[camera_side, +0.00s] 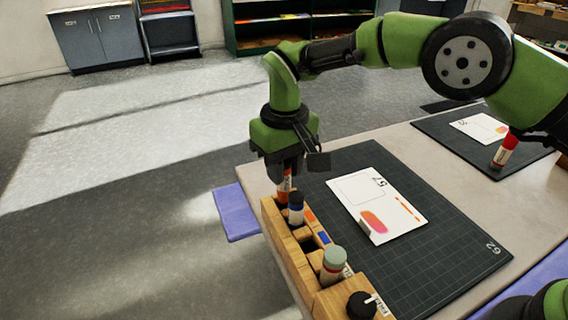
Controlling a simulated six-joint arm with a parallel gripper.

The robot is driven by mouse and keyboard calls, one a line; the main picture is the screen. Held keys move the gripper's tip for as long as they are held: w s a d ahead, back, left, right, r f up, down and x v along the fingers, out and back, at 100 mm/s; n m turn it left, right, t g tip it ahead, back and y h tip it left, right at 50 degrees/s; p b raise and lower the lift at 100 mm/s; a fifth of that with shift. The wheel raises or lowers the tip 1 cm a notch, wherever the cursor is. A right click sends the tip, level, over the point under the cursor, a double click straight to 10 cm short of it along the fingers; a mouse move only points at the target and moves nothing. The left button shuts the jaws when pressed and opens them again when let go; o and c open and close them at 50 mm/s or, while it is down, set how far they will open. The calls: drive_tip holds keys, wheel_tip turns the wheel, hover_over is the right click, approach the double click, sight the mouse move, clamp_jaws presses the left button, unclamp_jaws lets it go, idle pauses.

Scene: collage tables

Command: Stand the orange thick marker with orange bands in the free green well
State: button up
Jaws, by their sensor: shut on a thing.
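My gripper (285,172) points down over the far end of the wooden rack (288,262). It is shut on an orange marker (284,186), which is upright with its lower end at the far end of the rack. I cannot tell whether the marker's foot is inside a well or just above it. The jaws hide its top, and a dark-blue-capped marker (296,207) hides part of its lower body. An orange label (309,215) and a blue label (323,238) show on the rack's top. I cannot make out a green label.
A marker with a grey-green cap (333,260) and a black round-topped item (361,304) stand in the near part of the rack. A card (385,215) lies on the dark mat (450,255).

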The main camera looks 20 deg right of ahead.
drive_tip(key=shift+f, duration=0.75)
drive_tip(key=shift+f, duration=0.25)
drive_tip(key=shift+f, duration=0.2)
idle(0.5)
drive_tip(key=shift+f, duration=0.25)
drive_tip(key=o, duration=1)
drive_tip(key=shift+c, duration=0.2)
drive_tip(key=shift+r, duration=0.1)
